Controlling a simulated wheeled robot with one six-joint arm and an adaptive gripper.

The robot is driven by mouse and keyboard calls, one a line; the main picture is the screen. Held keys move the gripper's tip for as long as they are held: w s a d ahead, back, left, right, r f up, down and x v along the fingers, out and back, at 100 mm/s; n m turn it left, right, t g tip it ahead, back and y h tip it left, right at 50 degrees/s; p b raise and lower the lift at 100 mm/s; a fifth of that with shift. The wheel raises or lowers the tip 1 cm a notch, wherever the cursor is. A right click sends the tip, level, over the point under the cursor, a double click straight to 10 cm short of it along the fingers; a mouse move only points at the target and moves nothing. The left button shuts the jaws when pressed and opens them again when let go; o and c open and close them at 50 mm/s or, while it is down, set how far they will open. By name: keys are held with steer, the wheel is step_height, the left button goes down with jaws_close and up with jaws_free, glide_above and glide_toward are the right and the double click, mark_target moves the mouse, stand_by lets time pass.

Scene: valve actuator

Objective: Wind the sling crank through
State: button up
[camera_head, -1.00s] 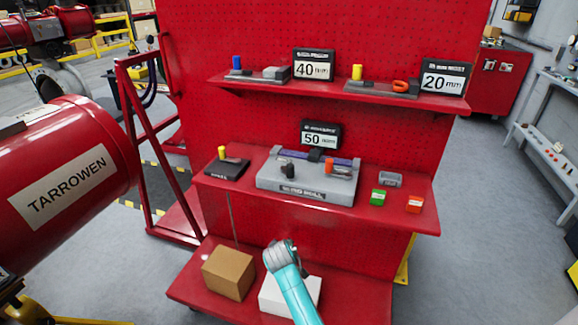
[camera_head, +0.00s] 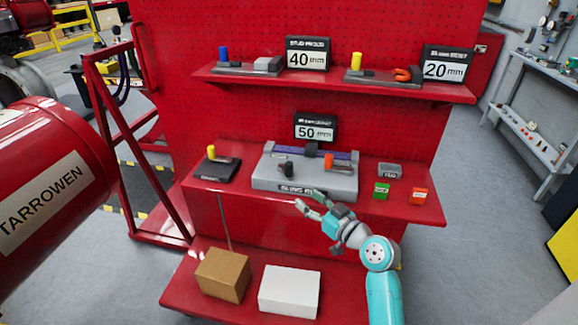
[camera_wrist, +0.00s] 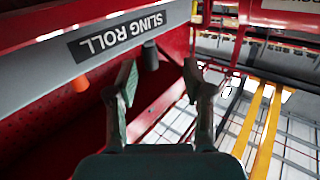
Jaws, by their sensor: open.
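The sling roll unit (camera_head: 262,178) is a grey box on the middle shelf, with a purple sling band (camera_head: 342,154) along its back. An orange upright knob (camera_head: 329,162) stands at its right and a dark grey piece (camera_head: 285,168) at its left. My gripper (camera_head: 307,199) is open and empty, just in front of the unit's front edge. In the wrist view, the label (camera_wrist: 115,34) appears upside down. There the orange knob (camera_wrist: 81,84) is left of my fingers, and a dark knob (camera_wrist: 151,56) shows beyond the gap between my fingers (camera_wrist: 158,80).
A dark block with a yellow knob (camera_head: 211,152) stands left of the unit. The upper shelf (camera_head: 330,81) overhangs behind. A brown box (camera_head: 222,275) and white box (camera_head: 290,291) sit on the lower shelf.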

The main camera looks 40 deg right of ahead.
mark_target(292, 169)
steer(key=shift+n+t+y, duration=0.3)
steer(key=shift+n+y, duration=0.1)
steer(key=shift+n, duration=0.1)
steer(key=w+r, duration=0.1)
steer(key=w, duration=0.2)
steer(key=w+d+r, duration=0.1)
steer(key=w, duration=0.3)
steer(key=w+d+r, duration=0.1)
steer(key=w, duration=0.3)
steer(key=shift+w+d+r, duration=0.1)
steer(key=shift+w+r, duration=0.15)
steer(key=shift+r, duration=0.15)
jaws_close()
